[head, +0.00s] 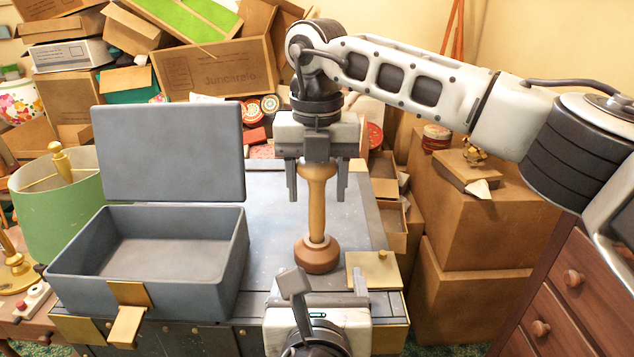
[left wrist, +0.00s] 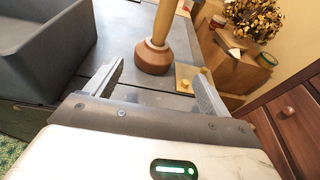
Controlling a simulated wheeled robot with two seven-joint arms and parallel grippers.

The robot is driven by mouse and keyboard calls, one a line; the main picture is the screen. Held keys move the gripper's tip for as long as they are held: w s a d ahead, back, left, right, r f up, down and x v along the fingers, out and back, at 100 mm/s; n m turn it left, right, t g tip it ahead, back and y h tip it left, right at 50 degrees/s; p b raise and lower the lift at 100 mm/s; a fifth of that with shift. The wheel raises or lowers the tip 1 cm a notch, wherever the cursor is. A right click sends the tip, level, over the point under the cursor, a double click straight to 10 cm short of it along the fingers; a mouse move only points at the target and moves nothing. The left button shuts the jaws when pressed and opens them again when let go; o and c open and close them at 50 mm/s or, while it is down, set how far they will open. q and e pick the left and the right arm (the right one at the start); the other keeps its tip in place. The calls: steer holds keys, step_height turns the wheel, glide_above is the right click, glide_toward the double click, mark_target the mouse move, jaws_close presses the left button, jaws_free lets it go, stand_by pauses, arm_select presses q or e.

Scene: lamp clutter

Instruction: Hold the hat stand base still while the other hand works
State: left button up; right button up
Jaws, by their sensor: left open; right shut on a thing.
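The hat stand is a tan wooden post (head: 317,208) on a round brown base (head: 317,255), upright on the grey trunk top (head: 270,215). My right gripper (head: 317,192) points down from above and is shut on the upper part of the post. My left gripper (head: 326,278) is open in front of the base, low over the trunk's front edge. In the left wrist view the base (left wrist: 153,58) shows ahead, roughly centred between the spread fingers of the left gripper (left wrist: 159,72), with nothing held in them.
An open grey box (head: 150,255) with a raised lid (head: 170,150) stands to the left. A brass plate with a small knob (head: 373,270) lies right of the base. Cardboard boxes (head: 490,210) stack at right, and a green lampshade (head: 60,210) stands far left.

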mark_target(317, 256)
arm_select(q)
steer(key=shift+s+a+f+y, duration=0.1)
steer(key=shift+f+y, duration=0.2)
steer(key=shift+f, duration=0.25)
steer(key=shift+x, duration=4.95)
steer(key=shift+s+a, duration=0.1)
steer(key=shift+c, duration=0.3)
steer(key=c, duration=0.7)
